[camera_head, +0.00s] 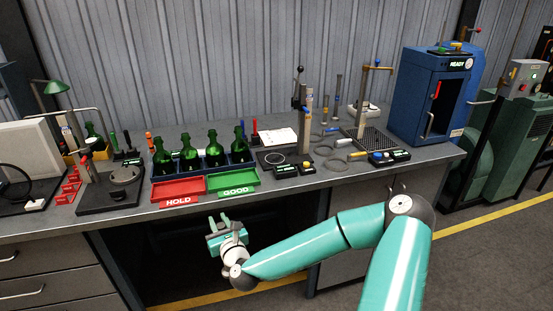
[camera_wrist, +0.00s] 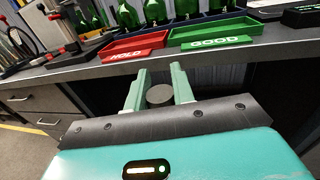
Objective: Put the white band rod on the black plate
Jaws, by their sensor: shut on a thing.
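My gripper (camera_head: 222,232) is in front of the bench's front edge, below the red and green trays. In the wrist view my gripper (camera_wrist: 160,75) has its two pale green fingers closed on a dark grey round-ended piece (camera_wrist: 159,95). I see mainly its flat end; no white band shows, so I cannot tell whether it is the white band rod. Short rods lie on the bench at right, one with a yellow end (camera_head: 358,155).
The red HOLD tray (camera_head: 180,190) and green GOOD tray (camera_head: 234,179) look empty at the bench's front edge. Several green bottles (camera_head: 190,158) stand behind them. A blue READY cabinet (camera_head: 433,95) is at right. A black-based stand (camera_head: 110,195) is at left.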

